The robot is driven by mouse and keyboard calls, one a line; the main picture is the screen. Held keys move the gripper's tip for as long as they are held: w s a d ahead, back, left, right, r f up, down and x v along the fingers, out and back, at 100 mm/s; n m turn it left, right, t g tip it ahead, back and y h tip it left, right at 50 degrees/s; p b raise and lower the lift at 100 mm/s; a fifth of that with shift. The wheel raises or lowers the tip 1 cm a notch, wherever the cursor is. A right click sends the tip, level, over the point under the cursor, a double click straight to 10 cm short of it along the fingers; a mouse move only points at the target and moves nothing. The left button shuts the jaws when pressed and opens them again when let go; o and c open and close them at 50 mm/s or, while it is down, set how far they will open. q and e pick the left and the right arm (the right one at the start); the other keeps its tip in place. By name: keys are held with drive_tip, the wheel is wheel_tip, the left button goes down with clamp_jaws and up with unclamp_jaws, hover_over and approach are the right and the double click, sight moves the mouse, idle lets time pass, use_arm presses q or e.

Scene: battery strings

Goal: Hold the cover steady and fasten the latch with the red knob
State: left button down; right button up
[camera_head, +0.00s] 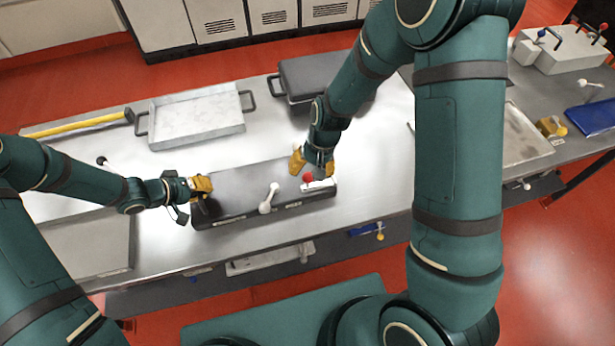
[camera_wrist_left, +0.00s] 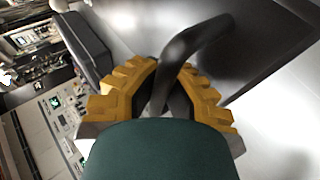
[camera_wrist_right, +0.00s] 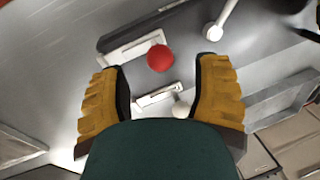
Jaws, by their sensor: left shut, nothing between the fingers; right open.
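The dark grey cover (camera_head: 240,203) lies long-side across the metal table. The red knob (camera_head: 308,178) is near its right end, beside white latch parts (camera_head: 320,185); it also shows in the right wrist view (camera_wrist_right: 160,58). My right gripper (camera_head: 311,168) is open just above the knob. Its fingers (camera_wrist_right: 160,90) are wide apart with nothing gripped, and the knob appears beyond their tips. My left gripper (camera_head: 203,186) is shut at the cover's left end. In the left wrist view its fingertips (camera_wrist_left: 170,70) are at the dark handle (camera_wrist_left: 195,40); exact contact is unclear.
A white-knobbed lever (camera_head: 268,198) stands on the cover, left of the red knob. Behind are a pale metal tray (camera_head: 197,120), a dark lidded case (camera_head: 310,78) and a yellow-handled tool (camera_head: 80,126). The table is bare between cover and tray.

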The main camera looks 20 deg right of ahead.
sight(310, 174)
drive_tip(key=shift+x, duration=2.35)
clamp_jaws()
drive_tip(key=shift+d, duration=0.15)
